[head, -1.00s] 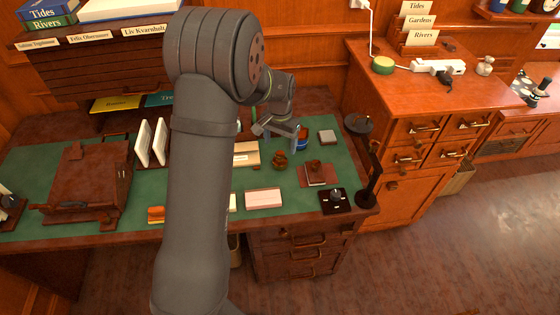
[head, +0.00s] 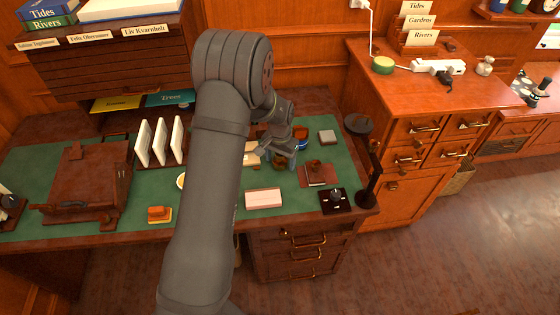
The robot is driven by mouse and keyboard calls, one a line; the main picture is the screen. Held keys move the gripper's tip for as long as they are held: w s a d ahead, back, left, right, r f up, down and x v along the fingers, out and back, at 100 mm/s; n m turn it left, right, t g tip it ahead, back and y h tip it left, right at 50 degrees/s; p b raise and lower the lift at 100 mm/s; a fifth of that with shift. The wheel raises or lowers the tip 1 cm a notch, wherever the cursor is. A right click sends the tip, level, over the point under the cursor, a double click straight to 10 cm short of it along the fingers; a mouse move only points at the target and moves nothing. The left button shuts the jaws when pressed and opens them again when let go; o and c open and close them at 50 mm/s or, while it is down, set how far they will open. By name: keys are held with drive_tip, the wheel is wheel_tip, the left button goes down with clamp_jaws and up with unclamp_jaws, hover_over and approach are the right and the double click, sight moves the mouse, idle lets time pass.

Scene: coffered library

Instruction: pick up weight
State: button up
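My gripper (head: 284,155) is low over the green desk top, right of my arm. Its fingers are small and dark, and I cannot tell whether they are open or shut. A small brown rounded object (head: 278,165) is directly under or beside the fingers and mostly hidden by them. I cannot tell whether they touch it. No object is clearly recognisable as the weight. Other candidates are a small brown knobbed piece (head: 315,166) on a dark red book or pad (head: 321,182), and a grey knob (head: 336,196) on a black base (head: 334,207).
A white-and-pink block (head: 263,198) lies at the desk's front. A blue round item (head: 301,143) and a grey square (head: 327,136) sit behind the gripper. A dark stand (head: 371,182) rises at the right edge. Upright white cards (head: 160,142) and a brown case (head: 84,182) are left.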

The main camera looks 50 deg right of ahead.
drive_tip(key=c, duration=1.3)
drive_tip(key=shift+r, duration=0.1)
